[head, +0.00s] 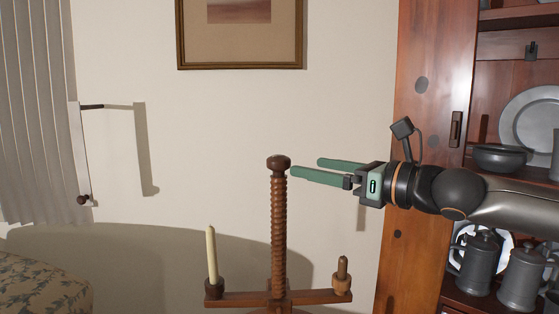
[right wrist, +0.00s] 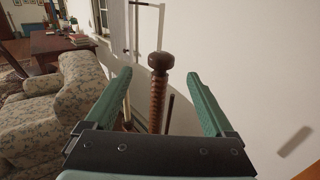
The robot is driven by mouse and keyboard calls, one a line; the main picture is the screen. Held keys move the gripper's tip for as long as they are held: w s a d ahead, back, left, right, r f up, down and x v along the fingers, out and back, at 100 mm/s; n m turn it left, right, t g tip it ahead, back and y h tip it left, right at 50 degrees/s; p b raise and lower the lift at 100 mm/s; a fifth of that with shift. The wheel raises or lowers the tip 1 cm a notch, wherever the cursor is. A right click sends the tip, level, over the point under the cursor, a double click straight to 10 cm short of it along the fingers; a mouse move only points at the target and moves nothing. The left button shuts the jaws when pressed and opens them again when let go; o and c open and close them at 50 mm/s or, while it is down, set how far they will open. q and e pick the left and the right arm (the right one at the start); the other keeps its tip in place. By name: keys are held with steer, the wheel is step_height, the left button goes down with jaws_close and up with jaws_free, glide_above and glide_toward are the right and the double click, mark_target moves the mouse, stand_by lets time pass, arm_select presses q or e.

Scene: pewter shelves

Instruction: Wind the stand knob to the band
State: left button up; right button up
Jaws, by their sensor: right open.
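The stand has an upright wooden screw post (head: 279,235) with a dark round knob (head: 278,162) at its top. In the right wrist view the knob (right wrist: 161,61) shows just beyond and between the fingertips, with the threaded post (right wrist: 157,102) below it. My right gripper (head: 304,167) is open and empty, its green fingers pointing left towards the knob, with the fingertips close to its right side. I cannot tell whether they touch it. A crossbar (head: 247,298) on the post bears a cream candle (head: 212,258) at left and a wooden peg (head: 342,268) at right. I cannot make out a band. My left gripper is not in view.
A wooden cabinet (head: 423,130) with pewter plates, a bowl (head: 500,157) and tankards (head: 522,277) stands at right, behind my right arm. A patterned armchair (right wrist: 65,115) is at left. The wall around the post's top is clear below a framed picture (head: 241,63).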

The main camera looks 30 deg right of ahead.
mark_target(274, 155)
steer(key=shift+w+a, duration=0.15)
steer(key=shift+w, duration=0.4)
steer(key=shift+w+a, duration=0.15)
steer(key=shift+w, duration=0.55)
steer(key=shift+w+a+r, duration=0.1)
steer(key=shift+w+r, duration=0.1)
steer(key=shift+w, duration=0.05)
steer(key=shift+p+x, duration=0.85)
steer(key=shift+x, duration=0.2)
steer(key=shift+w+p, duration=0.4)
steer(key=shift+w, duration=0.25)
steer(key=shift+w+a, duration=0.15)
steer(key=shift+w, duration=0.15)
steer(key=p+x, duration=0.1)
steer(key=x, duration=0.2)
steer(key=shift+w+a, duration=0.1)
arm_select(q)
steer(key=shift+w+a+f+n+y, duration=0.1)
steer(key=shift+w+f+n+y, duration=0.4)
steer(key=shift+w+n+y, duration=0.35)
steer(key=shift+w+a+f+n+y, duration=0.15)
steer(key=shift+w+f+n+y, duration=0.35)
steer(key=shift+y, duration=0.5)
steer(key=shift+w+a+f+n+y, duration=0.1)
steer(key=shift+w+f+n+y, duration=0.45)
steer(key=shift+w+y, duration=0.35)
arm_select(e)
steer(key=shift+x, duration=1)
